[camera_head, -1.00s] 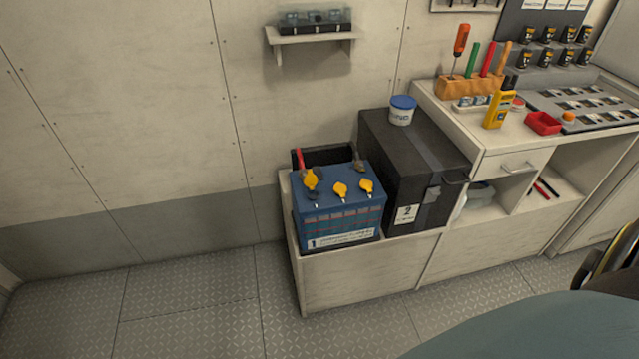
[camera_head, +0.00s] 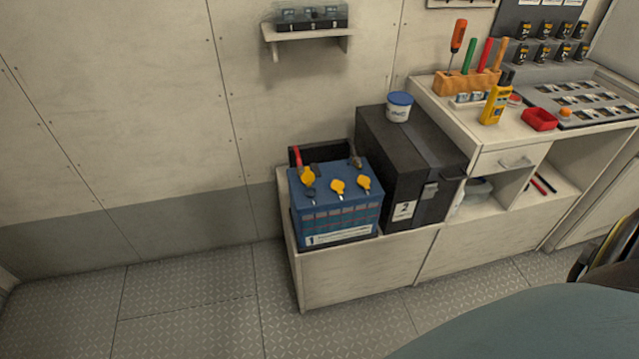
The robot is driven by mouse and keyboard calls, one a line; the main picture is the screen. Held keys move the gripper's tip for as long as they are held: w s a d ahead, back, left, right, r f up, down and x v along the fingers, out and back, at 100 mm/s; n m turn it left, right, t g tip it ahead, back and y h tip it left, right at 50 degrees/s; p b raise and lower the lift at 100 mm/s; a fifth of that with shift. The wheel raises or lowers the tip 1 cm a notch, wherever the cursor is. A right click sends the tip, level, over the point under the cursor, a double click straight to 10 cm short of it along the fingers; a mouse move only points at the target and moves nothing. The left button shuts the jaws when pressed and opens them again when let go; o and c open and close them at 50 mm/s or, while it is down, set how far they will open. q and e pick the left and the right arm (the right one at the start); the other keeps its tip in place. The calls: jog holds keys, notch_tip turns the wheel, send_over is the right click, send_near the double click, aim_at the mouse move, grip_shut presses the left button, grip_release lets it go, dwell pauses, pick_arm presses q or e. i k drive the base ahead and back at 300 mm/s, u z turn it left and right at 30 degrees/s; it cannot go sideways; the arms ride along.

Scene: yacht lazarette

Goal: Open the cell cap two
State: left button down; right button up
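A blue battery (camera_head: 335,205) labelled 1 sits in an open bay of the low white cabinet. A red cable end (camera_head: 297,157) and a dark cable end (camera_head: 355,157) reach the battery's back edge. Neither of my grippers shows in the head view.
A black box (camera_head: 405,160) labelled 2 stands right of the battery, with a white tub (camera_head: 399,107) with a blue lid on it. The workbench at right holds a tool block (camera_head: 466,83), a yellow meter (camera_head: 495,105) and a red tray (camera_head: 539,119). The floor (camera_head: 190,310) in front is clear.

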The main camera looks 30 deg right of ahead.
aim_at(337, 186)
jog(key=z, duration=0.1)
jog(key=i, duration=0.9)
jog(key=z, duration=0.7)
